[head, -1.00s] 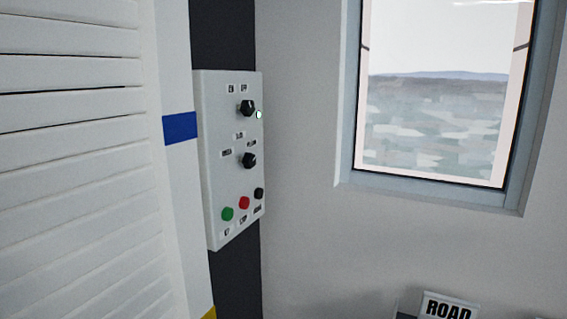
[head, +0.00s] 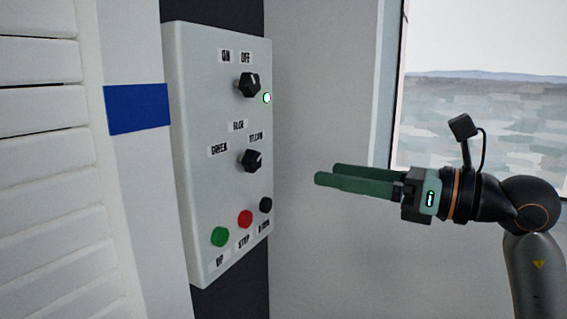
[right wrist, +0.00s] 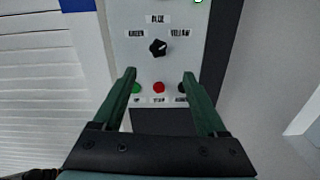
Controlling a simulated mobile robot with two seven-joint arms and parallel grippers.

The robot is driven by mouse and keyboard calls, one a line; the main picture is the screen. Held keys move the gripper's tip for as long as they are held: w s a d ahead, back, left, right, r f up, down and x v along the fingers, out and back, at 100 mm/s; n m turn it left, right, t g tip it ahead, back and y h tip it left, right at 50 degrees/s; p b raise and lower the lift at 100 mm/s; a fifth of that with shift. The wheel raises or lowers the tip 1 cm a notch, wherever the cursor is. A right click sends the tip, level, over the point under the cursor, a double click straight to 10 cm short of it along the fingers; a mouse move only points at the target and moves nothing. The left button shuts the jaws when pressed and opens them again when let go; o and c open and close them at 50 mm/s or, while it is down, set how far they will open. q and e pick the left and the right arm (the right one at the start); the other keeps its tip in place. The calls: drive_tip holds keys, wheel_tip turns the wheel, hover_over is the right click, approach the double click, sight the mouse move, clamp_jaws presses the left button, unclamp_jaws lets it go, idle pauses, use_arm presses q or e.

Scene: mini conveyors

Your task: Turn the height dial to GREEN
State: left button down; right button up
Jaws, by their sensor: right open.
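The height dial (head: 252,160) is a black knob on a white control panel (head: 205,120), with labels GREEN at its left, BLUE above and YELLOW at its right. Its pale mark appears to point up and right, towards YELLOW. The dial also shows in the right wrist view (right wrist: 158,48), ahead of and between the fingers. My right gripper (head: 328,174) has green fingers, is open and empty, and points at the panel from the right, apart from it. It also shows in the right wrist view (right wrist: 159,75). My left gripper is not in view.
Above the dial is an ON/OFF knob (head: 248,85) with a lit green lamp (head: 267,98). Below are green (head: 220,237), red (head: 245,218) and black (head: 265,205) buttons. A slatted white shutter (head: 45,180) stands left. A window (head: 470,110) is at right.

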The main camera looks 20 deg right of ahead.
drive_tip(key=p, duration=0.2)
approach(257, 162)
drive_tip(key=x, duration=0.6)
drive_tip(key=shift+a+r+p, duration=0.1)
drive_tip(key=shift+p, duration=0.25)
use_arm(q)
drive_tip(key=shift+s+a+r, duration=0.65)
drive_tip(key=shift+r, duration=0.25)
use_arm(e)
drive_tip(key=shift+x, duration=0.75)
drive_tip(key=shift+c, duration=0.2)
clamp_jaws()
